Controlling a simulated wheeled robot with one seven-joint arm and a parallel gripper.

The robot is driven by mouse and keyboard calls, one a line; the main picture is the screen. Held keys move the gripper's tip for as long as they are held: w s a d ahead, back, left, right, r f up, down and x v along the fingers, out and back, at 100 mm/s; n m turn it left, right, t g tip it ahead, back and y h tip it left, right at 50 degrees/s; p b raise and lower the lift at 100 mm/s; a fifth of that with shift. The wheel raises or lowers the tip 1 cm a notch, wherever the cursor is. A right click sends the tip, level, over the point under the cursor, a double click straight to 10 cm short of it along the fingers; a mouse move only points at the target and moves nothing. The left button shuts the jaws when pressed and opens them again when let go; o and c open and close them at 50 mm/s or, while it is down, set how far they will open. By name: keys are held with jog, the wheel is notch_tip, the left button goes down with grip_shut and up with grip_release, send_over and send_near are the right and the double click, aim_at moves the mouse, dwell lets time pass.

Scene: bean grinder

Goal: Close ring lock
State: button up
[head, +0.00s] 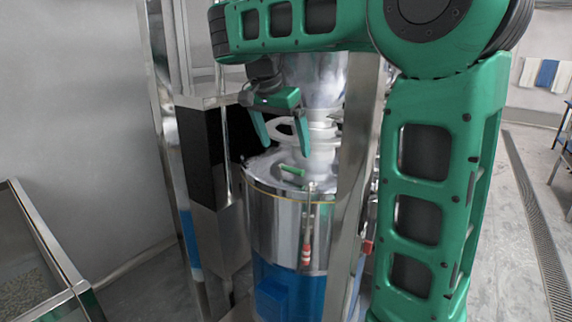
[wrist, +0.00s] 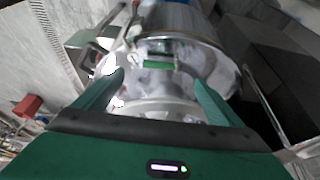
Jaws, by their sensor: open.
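The grinder drum (head: 287,225) is a shiny metal cylinder with a blue lower part. A thin yellowish ring (head: 262,190) runs around its upper edge; I take it for the ring lock. A slim lever with a red and white end (head: 306,255) hangs down the drum's front from this rim. I cannot tell whether the ring is latched. My gripper (head: 284,138) is open and empty above the lid, left of the white neck. In the wrist view my gripper (wrist: 158,82) spreads its two green fingers, with the drum (wrist: 180,25) beyond them.
A small green bar (head: 292,170) lies on the lid; it also shows in the wrist view (wrist: 158,65). A white flange (head: 290,128) and a metal hopper (head: 315,78) sit above. A metal post (head: 350,190) stands close right of the drum. A metal-framed bin (head: 45,240) is at left.

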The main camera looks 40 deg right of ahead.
aim_at(291, 168)
jog(key=x, duration=0.7)
jog(key=shift+d+f, duration=0.1)
jog(key=shift+f, duration=0.15)
jog(key=c, duration=1.5)
jog(key=shift+w, duration=0.1)
